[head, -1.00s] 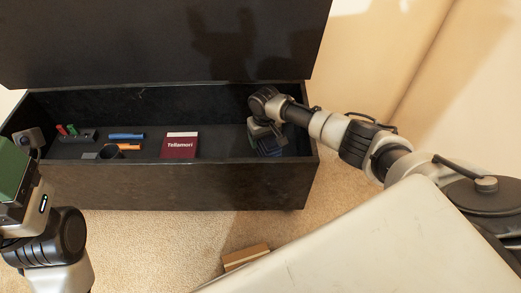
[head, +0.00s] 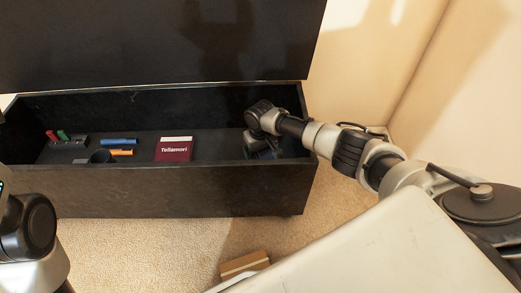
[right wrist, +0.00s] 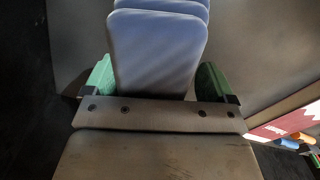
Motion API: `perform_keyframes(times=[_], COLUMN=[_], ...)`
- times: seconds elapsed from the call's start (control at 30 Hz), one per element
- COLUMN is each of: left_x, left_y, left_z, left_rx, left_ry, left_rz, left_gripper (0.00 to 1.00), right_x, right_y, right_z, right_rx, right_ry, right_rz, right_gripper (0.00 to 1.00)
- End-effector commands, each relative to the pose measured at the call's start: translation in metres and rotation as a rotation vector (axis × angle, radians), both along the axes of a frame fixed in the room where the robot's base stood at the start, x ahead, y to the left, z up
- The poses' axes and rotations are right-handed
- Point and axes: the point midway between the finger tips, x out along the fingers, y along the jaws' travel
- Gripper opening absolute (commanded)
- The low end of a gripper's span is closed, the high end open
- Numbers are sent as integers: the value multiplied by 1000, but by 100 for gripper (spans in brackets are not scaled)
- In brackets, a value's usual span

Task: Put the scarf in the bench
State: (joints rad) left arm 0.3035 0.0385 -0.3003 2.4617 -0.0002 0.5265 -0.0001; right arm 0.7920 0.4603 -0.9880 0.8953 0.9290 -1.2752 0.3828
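The scarf (right wrist: 157,55), a blue-grey folded stack, fills the space between the green fingers of my right gripper (right wrist: 155,82) in the right wrist view. Both fingers meet its sides with no clear gap. In the head view the right gripper (head: 262,148) reaches down into the right end of the open black bench (head: 165,190). The scarf there is a dark blue patch in shadow, mostly covered by the gripper; whether it rests on the bench floor cannot be told. Only part of my left arm shows at the left edge; its gripper is out of view.
Inside the bench are a dark red Tellamori box (head: 175,149), a blue marker (head: 119,141), an orange marker (head: 121,152), and a dark holder with red and green items at the left. The raised lid (head: 150,45) stands behind. A brown block (head: 244,264) lies on the carpet.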

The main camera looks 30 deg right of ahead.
Motion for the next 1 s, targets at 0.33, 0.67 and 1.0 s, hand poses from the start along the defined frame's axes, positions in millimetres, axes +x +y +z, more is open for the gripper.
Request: perform_keyframes(times=[0.33, 0.67, 1.0], left_x=[0, 9, 11], left_y=[0, 2, 5], left_z=[1, -6, -26], left_rx=[0, -7, -16], left_ry=[0, 86, 205], left_rz=[-1, -4, -12], left_gripper=[96, 96, 96], right_x=[0, 0, 0], right_y=[-1, -1, -1], right_z=[1, 47, 108], right_rx=[-1, -1, -1], right_ry=[0, -1, 0], right_rz=[0, 1, 0], right_gripper=[98, 98, 98])
